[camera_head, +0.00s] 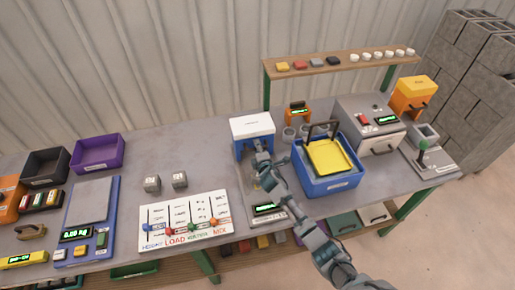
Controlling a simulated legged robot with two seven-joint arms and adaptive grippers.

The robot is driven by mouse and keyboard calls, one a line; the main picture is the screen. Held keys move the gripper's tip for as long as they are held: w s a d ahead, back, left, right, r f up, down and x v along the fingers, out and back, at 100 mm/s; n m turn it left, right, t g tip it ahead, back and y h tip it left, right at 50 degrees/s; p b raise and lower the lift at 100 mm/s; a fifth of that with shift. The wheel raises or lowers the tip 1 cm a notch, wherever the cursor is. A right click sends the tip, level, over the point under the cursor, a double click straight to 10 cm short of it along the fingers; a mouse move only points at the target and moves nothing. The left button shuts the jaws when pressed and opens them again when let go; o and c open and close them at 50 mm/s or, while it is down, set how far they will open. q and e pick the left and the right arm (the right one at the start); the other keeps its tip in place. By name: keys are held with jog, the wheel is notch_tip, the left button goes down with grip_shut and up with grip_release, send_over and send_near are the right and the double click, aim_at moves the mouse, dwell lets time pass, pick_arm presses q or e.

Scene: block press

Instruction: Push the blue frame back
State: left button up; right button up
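The blue frame (239,148) stands at the back of the table, right of the picture's middle, under a white top block (251,124). My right arm comes in from the lower right. Its gripper (262,161) is at the front of the blue frame, low down and close to it. I cannot tell whether they touch. The gripper is small and partly merges with the frame, so its fingers do not show clearly. My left gripper is not in view.
A blue bin (335,184) with a yellow insert (328,158) stands just right of my arm. A white slider board (185,219) and two grey blocks (152,184) lie to the left. A raised wooden shelf (340,63) runs behind. Some tabletop left of the frame is clear.

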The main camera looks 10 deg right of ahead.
jog(key=shift+s, duration=0.1)
jog(key=v, duration=1.1)
jog(key=shift+s, duration=0.35)
